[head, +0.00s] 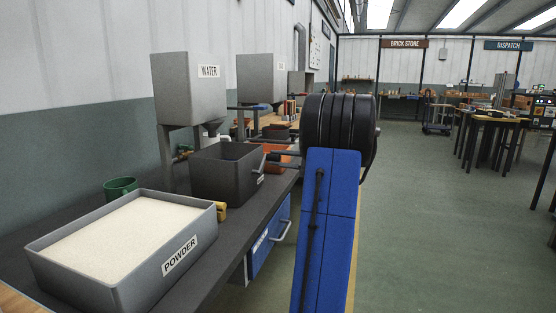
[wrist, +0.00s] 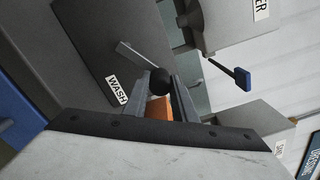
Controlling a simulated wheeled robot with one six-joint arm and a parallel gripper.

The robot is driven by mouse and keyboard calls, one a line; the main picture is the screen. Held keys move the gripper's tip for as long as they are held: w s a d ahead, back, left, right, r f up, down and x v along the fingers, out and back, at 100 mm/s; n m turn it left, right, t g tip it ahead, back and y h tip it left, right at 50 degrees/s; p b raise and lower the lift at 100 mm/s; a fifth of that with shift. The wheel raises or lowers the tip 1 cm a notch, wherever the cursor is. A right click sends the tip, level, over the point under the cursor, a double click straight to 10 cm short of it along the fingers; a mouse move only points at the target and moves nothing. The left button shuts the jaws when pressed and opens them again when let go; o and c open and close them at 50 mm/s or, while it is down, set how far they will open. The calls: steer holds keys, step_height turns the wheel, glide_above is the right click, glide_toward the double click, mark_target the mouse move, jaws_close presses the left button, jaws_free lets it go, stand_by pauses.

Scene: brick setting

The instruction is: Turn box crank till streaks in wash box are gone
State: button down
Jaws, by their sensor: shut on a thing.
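The dark grey wash box (head: 225,178) stands on the bench under the water tank. In the wrist view the box (wrist: 95,45) carries a WASH label (wrist: 117,90). Its crank (wrist: 140,55) is a pale arm on the side wall, ending in a round black knob (wrist: 160,80). My gripper (wrist: 163,88) is shut on this knob.
A powder tray (head: 200,238) stands on the near bench, with a green cup (head: 120,187) and a yellow object (head: 221,211) beside it. The water tank (head: 187,90) is above the wash box. Open floor (head: 430,220) lies right.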

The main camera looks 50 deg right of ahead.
steer(key=c, duration=1.5)
jaws_free()
steer(key=shift+o, duration=0.2)
steer(key=shift+s, duration=0.1)
steer(key=v, duration=1.7)
steer(key=shift+s+d+f, duration=0.1)
steer(key=shift+s+f, duration=0.05)
